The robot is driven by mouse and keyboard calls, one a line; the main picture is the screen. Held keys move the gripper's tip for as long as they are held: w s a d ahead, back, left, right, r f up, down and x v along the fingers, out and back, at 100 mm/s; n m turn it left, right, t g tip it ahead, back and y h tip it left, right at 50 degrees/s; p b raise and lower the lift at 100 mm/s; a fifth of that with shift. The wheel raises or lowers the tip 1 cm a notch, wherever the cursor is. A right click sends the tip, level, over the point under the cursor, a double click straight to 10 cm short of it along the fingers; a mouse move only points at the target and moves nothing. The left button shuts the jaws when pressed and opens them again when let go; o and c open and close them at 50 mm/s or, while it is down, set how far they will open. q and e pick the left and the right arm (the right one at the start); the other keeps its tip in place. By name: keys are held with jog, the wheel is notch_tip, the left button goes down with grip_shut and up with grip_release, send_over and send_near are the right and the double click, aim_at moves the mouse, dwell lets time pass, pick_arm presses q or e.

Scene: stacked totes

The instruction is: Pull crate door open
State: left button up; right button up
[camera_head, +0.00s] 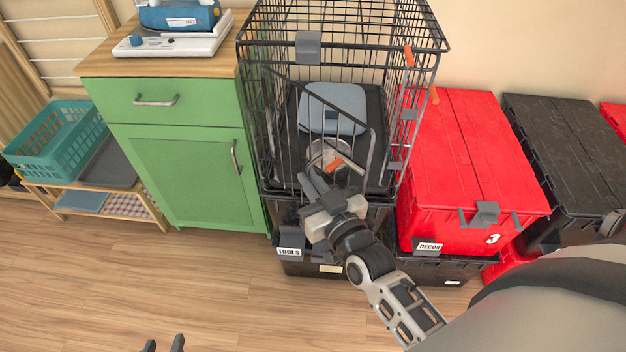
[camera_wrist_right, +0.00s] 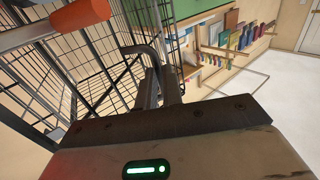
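The black wire crate (camera_head: 393,100) stands on a dark tote, with a grey cushion or box (camera_head: 333,108) inside. Its wire door (camera_head: 322,107) stands partly open, swung out at an angle, with an orange latch handle (camera_head: 346,165) on it. My right gripper (camera_head: 311,178) is at the lower part of the door. In the right wrist view its fingers (camera_wrist_right: 164,85) are close together at a bent grey door bar (camera_wrist_right: 142,50); the exact contact is partly hidden. My left gripper (camera_head: 164,344) shows only its two separated fingertips at the bottom edge, away from the crate.
A green cabinet (camera_head: 190,175) stands close to the crate's left. Red tote (camera_head: 465,160) and black tote (camera_head: 572,150) stand to its right. A low bench with a teal basket (camera_head: 60,140) is far left. The wooden floor (camera_head: 110,285) in front is clear.

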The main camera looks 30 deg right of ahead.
jog(key=o, duration=0.4)
jog(key=shift+w+a+r, duration=0.1)
jog(key=shift+w+a, duration=0.1)
jog(key=shift+a, duration=0.25)
jog(key=shift+d, duration=0.1)
jog(key=shift+s, duration=0.1)
jog(key=s+b, duration=0.1)
jog(key=s, duration=1.5)
jog(key=shift+d, duration=0.25)
jog(key=shift+w, duration=0.1)
